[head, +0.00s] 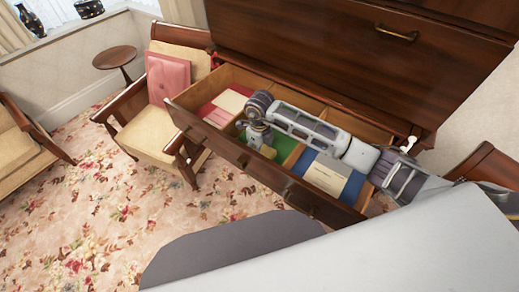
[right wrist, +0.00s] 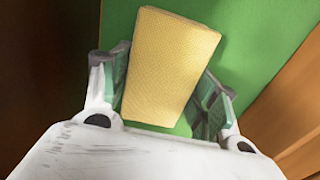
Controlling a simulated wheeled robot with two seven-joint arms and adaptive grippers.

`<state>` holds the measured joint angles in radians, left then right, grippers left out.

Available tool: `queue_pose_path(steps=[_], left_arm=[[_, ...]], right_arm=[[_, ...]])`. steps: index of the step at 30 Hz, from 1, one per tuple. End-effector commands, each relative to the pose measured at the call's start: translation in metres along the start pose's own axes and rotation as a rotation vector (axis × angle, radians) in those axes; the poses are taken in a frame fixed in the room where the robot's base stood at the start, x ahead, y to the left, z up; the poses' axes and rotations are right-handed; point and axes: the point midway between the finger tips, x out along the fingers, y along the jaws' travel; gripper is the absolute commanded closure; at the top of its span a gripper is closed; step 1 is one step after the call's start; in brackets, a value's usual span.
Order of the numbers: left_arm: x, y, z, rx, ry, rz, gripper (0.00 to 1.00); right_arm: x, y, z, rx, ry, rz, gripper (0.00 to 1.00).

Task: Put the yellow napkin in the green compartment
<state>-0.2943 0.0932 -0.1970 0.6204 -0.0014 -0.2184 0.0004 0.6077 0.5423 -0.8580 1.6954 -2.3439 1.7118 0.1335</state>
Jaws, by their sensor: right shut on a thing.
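The yellow napkin (right wrist: 170,60) is a folded, textured block in the right wrist view, between my right gripper's fingers (right wrist: 165,88). The gripper is shut on it. Green floor of the green compartment (right wrist: 270,40) shows around the napkin. In the head view, my right gripper (head: 262,141) reaches down into the middle of the open drawer, over the green compartment (head: 284,149). A small pale yellow part of the napkin (head: 268,151) shows beside it. I cannot tell whether the napkin touches the green floor. My left gripper is not in view.
The open wooden drawer (head: 240,155) has wooden dividers. A red compartment (head: 208,109) at left holds pale and pink folded pieces. A blue compartment (head: 352,187) at right holds a cream piece (head: 327,177). The dark cabinet front (head: 310,50) rises behind; an armchair (head: 155,125) stands left.

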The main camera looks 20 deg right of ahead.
Motion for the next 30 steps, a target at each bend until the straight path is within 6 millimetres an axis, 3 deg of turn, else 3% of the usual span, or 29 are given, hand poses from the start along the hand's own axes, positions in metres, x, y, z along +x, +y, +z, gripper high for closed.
queue_pose_path(steps=[9, 10, 15, 30], left_arm=[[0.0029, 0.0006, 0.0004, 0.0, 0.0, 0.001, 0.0], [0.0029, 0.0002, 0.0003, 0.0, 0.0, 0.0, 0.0], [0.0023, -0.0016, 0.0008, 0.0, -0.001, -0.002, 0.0], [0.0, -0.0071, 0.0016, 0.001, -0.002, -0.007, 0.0]], right_arm=[[0.0031, 0.0, 0.0, -0.001, 0.0, 0.0, 0.63], [0.0032, 0.0001, -0.0001, -0.001, 0.0, 0.0, 0.39], [0.0026, 0.0, 0.0, 0.0, 0.0, 0.0, 0.18], [-0.0003, 0.0, 0.0001, 0.0, 0.0, 0.0, 0.18]])
